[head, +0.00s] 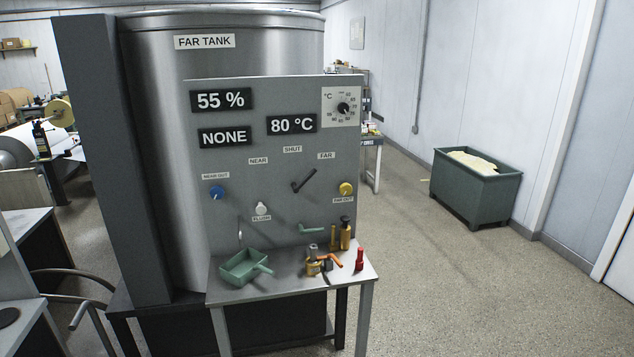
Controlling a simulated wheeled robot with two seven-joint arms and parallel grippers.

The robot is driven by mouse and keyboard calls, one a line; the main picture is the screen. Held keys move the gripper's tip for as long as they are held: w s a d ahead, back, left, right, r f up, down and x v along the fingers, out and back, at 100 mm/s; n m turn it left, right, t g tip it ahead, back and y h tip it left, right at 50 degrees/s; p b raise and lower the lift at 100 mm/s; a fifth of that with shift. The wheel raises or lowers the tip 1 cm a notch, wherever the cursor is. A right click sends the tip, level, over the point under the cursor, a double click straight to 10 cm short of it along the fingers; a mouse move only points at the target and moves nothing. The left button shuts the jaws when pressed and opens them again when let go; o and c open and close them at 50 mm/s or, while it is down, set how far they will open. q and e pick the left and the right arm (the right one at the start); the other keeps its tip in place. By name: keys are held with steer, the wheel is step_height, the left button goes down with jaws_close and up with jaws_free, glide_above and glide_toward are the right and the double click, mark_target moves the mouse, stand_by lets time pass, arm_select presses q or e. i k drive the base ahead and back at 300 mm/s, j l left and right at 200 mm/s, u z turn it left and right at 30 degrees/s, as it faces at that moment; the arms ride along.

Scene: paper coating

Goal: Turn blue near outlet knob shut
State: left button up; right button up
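The blue near outlet knob (216,192) sits at the left of the grey control panel (270,150), under a small label that reads NEAR OUT. A faint light mark shows on the knob, but it is too small to read its setting. A yellow knob (346,188) labelled FAR OUT is at the panel's right. A black lever (303,181) sits between the NEAR, SHUT and FAR labels and slants up to the right. Neither of my grippers shows in the head view.
A steel table (222,286) stands below the panel, holding a green scoop-like tray (244,267), a red bottle (359,259) and brass and orange fittings (318,264). The large tank (160,120) is behind. A green bin (475,193) stands right.

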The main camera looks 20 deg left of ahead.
mark_target(217, 192)
steer(key=u, duration=1.25)
